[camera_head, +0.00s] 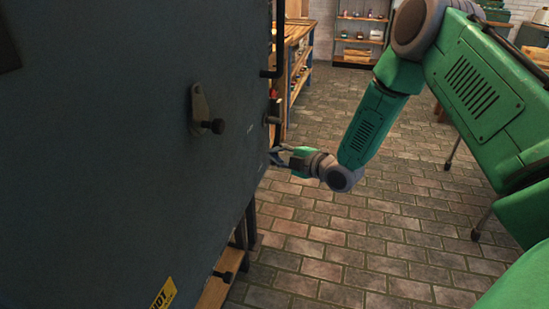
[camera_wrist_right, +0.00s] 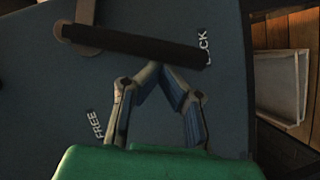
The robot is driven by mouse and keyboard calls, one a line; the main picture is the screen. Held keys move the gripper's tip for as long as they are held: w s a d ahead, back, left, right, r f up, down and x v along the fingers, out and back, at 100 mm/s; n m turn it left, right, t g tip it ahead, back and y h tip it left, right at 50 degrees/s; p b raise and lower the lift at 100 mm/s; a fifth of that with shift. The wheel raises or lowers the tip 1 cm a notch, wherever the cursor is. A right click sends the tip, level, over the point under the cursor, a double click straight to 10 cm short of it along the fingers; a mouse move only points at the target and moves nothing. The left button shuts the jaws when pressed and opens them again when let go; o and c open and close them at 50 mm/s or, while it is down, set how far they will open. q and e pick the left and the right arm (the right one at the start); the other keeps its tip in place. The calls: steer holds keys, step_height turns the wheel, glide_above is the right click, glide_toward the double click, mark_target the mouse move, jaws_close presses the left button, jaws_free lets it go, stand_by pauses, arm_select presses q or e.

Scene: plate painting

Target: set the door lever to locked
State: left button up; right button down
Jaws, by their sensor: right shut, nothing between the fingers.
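In the right wrist view the door lever is a greyish metal strip (camera_wrist_right: 84,12) at the top left with a long black handle (camera_wrist_right: 140,43) standing out from it. The handle's right end partly covers the LOCK label (camera_wrist_right: 203,47); the FREE label (camera_wrist_right: 97,124) is lower left. I cannot tell for sure which label the strip points to. My right gripper (camera_wrist_right: 160,69) has its fingertips together, empty, just below the handle; contact is unclear. In the head view this gripper (camera_head: 277,156) is at the dark door's right edge (camera_head: 240,170). My left gripper is not in view.
Another lever plate with a black knob (camera_head: 213,126) sits on the door's face. A black stub (camera_head: 272,120) and a vertical black bar (camera_head: 279,40) are at its right edge. A wooden workbench (camera_head: 297,35) stands behind. The brick floor (camera_head: 340,245) to the right is open.

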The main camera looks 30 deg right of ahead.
steer(key=f+n+b, duration=0.1)
steer(key=w+d+f+n+t+b, duration=0.1)
steer(key=shift+w+d+b, duration=0.1)
steer(key=shift+d+b, duration=0.15)
steer(key=shift+b, duration=0.15)
steer(key=shift+w+d+f+n+t+b, duration=0.15)
steer(key=shift+w+d+n+t+b, duration=0.25)
steer(key=shift+n+b, duration=0.35)
steer(key=shift+w+d+n, duration=0.15)
steer(key=shift+d+n, duration=0.05)
steer(key=shift+n, duration=0.15)
